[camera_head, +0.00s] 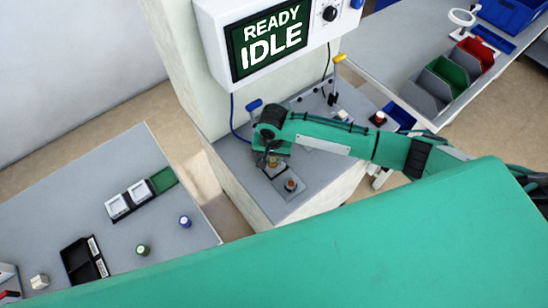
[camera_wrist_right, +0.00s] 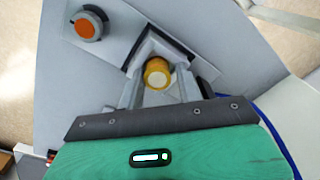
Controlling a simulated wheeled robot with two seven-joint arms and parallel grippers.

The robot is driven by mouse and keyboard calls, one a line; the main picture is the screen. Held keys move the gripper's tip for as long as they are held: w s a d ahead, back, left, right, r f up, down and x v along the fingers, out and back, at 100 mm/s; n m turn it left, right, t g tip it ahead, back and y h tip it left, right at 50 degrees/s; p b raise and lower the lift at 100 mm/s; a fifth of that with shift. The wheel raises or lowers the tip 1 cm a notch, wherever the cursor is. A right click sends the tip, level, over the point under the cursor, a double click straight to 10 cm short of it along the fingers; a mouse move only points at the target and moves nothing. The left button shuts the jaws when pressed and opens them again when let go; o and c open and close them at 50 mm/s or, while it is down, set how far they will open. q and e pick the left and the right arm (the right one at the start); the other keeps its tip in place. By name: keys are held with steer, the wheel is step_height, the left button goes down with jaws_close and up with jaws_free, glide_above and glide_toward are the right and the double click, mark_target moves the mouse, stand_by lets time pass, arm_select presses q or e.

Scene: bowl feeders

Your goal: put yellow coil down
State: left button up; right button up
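The yellow coil (camera_wrist_right: 157,73) sits between the two fingers of my right gripper (camera_wrist_right: 158,82) in the right wrist view, with its pale round end facing the camera. The fingers appear closed against its sides. A grey angled fixture (camera_wrist_right: 150,45) with dark edges surrounds the coil. In the head view my right gripper (camera_head: 272,157) points down over the small machine's grey top (camera_head: 240,165), and the coil is mostly hidden under it. Whether the coil rests on the fixture's floor cannot be told. My left gripper is not in view.
An orange-red button (camera_wrist_right: 88,26) stands beside the fixture. A screen (camera_head: 268,40) reading READY IDLE and a blue-topped lever (camera_head: 254,105) are behind. The left table (camera_head: 75,195) carries a black tray (camera_head: 82,262), a green spool (camera_head: 142,249) and a blue spool (camera_head: 185,221).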

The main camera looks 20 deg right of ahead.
mark_target(273, 159)
steer(key=shift+o, duration=0.7)
steer(key=shift+s+f, duration=0.25)
steer(key=shift+f, duration=0.3)
steer(key=shift+s+f, duration=0.25)
steer(key=shift+f, duration=0.25)
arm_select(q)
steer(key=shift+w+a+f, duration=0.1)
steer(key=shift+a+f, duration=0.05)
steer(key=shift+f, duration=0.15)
arm_select(e)
steer(key=shift+d, duration=0.15)
steer(key=shift+r, duration=0.1)
steer(key=shift+w+r, duration=0.15)
steer(key=shift+r, duration=0.15)
arm_select(q)
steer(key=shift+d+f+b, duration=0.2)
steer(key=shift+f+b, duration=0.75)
steer(key=shift+b, duration=0.05)
arm_select(e)
step_height(273, 159, up, 13)
steer(key=shift+w, duration=0.3)
